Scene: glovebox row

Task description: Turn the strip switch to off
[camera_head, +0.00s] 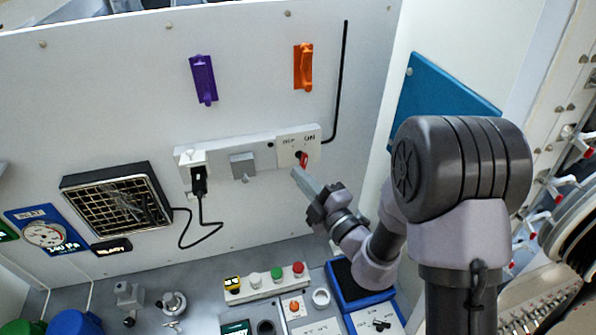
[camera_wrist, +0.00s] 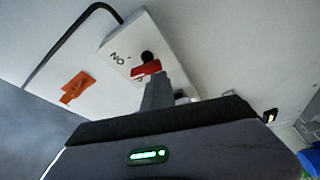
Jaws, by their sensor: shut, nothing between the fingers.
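The white power strip (camera_head: 218,149) is mounted on the pale back wall. The strip switch has a small red lever (camera_head: 304,158) at its right end, below printed OFF and ON marks. The red lever (camera_wrist: 145,69) also shows in the wrist view, below a dark round spot on the white switch box (camera_wrist: 122,45). I cannot tell which mark the lever points to. My gripper (camera_head: 297,173) is shut and empty, its tips just below and left of the lever. In the wrist view its fingertips (camera_wrist: 154,84) overlap the lever's lower edge; contact is unclear.
A black plug (camera_head: 199,181) with a cord hangs from the strip's left end, near a vented black box (camera_head: 117,196). Purple (camera_head: 203,80) and orange (camera_head: 303,66) handles are on the wall above. A button box (camera_head: 265,283) stands on the bench below.

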